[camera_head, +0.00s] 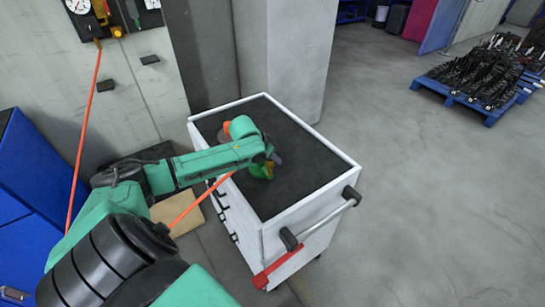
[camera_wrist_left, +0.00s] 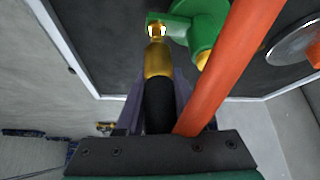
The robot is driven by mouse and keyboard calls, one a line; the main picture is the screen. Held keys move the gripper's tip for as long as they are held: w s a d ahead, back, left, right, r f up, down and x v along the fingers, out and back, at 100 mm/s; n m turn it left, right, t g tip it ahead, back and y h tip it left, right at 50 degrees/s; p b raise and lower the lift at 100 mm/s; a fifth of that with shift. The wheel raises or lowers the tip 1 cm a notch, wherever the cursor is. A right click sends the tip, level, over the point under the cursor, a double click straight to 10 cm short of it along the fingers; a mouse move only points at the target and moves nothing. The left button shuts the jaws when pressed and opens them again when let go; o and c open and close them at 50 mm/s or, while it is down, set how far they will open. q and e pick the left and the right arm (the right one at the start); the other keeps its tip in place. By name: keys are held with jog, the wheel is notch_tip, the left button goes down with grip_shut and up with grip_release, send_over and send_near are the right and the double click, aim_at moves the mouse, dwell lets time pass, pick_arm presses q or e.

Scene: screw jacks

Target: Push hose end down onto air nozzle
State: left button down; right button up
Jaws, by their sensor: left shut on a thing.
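My left gripper (camera_head: 273,160) is over the cart's black top. In the left wrist view its fingers (camera_wrist_left: 158,95) are shut on the hose end (camera_wrist_left: 158,62), a black sleeve with a brass tip. The air nozzle (camera_wrist_left: 157,29), a small bright metal stub on a green body (camera_wrist_left: 205,28), appears in line with the brass tip. The two look touching or nearly so; I cannot tell whether the tip is seated. The green body also shows in the head view (camera_head: 261,171), partly hidden by my gripper. My right gripper is not in view.
The orange hose (camera_wrist_left: 230,70) crosses close beside the gripper and also hangs from the wall panel (camera_head: 85,125). A grey disc (camera_wrist_left: 291,40) with an orange part is nearby. The white cart (camera_head: 287,240) has a handle (camera_head: 325,221). Much of its black top is bare.

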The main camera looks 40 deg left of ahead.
pick_arm(q)
jog(key=shift+f, duration=0.1)
jog(key=shift+f+b, duration=0.45)
jog(key=shift+f, duration=0.6)
jog(key=shift+s+f, duration=0.1)
jog(key=shift+f, duration=0.4)
dwell(0.4)
jog(key=shift+c, duration=2.3)
grip_release()
jog(key=shift+f, duration=0.1)
jog(key=p+v, duration=0.7)
jog(key=v, duration=0.7)
jog(key=shift+r+p, duration=0.35)
jog(key=shift+p, duration=0.05)
jog(key=shift+s+a, duration=0.1)
